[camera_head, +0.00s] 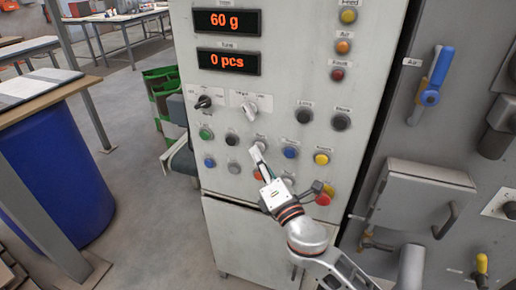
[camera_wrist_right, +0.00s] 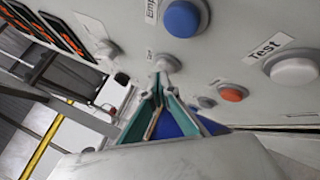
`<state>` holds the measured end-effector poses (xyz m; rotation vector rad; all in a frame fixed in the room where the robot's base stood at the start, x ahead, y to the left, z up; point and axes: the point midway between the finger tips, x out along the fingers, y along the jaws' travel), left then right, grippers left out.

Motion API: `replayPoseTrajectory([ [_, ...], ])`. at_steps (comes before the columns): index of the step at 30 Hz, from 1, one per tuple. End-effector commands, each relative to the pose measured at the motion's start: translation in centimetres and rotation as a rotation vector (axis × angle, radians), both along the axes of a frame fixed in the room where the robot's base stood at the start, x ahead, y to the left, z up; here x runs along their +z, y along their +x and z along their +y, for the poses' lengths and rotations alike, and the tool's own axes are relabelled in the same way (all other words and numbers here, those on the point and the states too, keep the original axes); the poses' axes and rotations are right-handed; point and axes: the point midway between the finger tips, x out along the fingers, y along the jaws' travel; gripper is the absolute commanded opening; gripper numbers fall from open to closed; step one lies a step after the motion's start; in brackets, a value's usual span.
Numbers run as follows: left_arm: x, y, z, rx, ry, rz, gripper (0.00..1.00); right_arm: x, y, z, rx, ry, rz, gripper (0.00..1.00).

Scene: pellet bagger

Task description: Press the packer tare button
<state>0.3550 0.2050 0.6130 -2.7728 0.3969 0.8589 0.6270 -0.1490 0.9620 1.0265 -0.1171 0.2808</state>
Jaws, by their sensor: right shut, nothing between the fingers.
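The grey packer panel (camera_head: 270,100) carries rows of push buttons. A small pale button (camera_head: 260,143) in the upper button row is at the tips of my right gripper (camera_head: 257,153). In the right wrist view this pale button (camera_wrist_right: 169,63) sits just beyond the fingertips (camera_wrist_right: 160,76), with a small label beside it that is too blurred to read surely. The right gripper is shut and empty, pointing at the button. Whether the tips touch it, or the button is pushed in, I cannot tell. My left gripper is in neither view.
A blue button (camera_wrist_right: 182,18) and a white "Test" button (camera_wrist_right: 295,70) are close by. A red mushroom button (camera_head: 323,198) lies below right, near my right wrist. Displays (camera_head: 228,22) read "60 g" and "0 pcs". A grey box (camera_head: 420,195) juts out at right.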

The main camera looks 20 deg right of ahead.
Motion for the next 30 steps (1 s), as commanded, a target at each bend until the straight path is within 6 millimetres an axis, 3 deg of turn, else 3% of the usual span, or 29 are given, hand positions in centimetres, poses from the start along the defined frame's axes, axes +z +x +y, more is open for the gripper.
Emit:
replayPoseTrajectory([
  [17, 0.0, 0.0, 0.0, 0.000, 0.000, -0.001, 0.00, 0.0, 0.4, -0.3, 0.000, -0.001, 0.000, 0.00],
  [30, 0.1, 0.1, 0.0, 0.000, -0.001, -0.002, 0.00, 0.0, -0.9, 0.5, 0.000, -0.001, 0.000, 0.00],
])
